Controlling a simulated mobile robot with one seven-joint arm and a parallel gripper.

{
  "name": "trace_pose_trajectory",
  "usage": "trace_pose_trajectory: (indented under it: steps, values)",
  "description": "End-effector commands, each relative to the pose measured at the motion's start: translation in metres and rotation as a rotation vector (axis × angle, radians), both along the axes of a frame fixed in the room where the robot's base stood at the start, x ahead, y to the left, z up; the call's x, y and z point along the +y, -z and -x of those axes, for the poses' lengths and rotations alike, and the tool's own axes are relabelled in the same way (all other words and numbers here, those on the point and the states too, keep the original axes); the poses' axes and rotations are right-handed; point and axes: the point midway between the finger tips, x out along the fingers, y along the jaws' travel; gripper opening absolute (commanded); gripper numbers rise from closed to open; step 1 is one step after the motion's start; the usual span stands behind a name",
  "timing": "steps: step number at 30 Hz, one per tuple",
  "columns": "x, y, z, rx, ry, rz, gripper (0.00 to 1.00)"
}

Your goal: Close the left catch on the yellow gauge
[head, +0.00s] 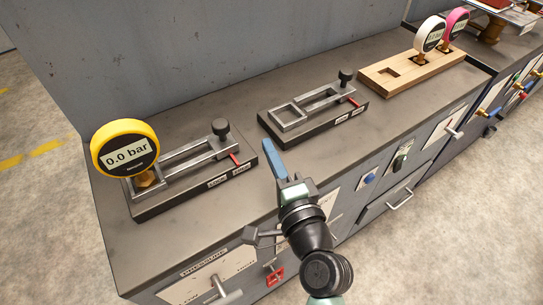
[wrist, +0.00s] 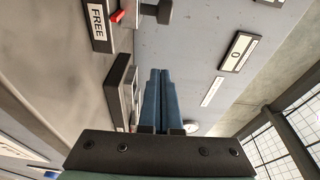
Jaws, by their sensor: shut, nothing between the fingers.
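The yellow gauge (head: 125,148), reading 0.0 bar, stands upright at the left end of a dark-based metal fixture (head: 150,210). At that fixture's right end is the left catch, with a black knob (head: 221,128) and a red pointer (head: 236,160). Two small labels lie in front; the pointer is by the right one, too small to read. My gripper (head: 268,143) has blue fingers together, empty, right of this fixture and apart from the knob. The fingers also show in the wrist view (wrist: 160,74). There a FREE label (wrist: 97,22) shows beside a red pointer (wrist: 117,14); which fixture is unclear.
A second, empty fixture (head: 290,142) with its own black knob (head: 345,76) stands to the right. Further right a wooden block (head: 400,82) holds a white gauge (head: 430,34) and a pink gauge (head: 456,22). A grey wall rises behind; bare counter lies between the fixtures.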

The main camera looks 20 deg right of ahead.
Motion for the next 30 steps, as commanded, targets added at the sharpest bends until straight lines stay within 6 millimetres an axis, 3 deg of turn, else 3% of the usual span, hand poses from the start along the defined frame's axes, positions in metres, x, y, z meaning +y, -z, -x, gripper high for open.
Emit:
trace_pose_trajectory:
  steps: [9,12,18,30]
  values:
    - [0.005,-0.001,-0.063,-0.001,-0.003,0.001,0.00]
    - [0.024,-0.001,-0.063,0.002,-0.005,0.001,0.00]
    - [0.040,0.001,-0.066,0.000,-0.002,0.000,0.00]
    - [0.042,0.002,-0.066,0.000,-0.001,0.001,0.00]
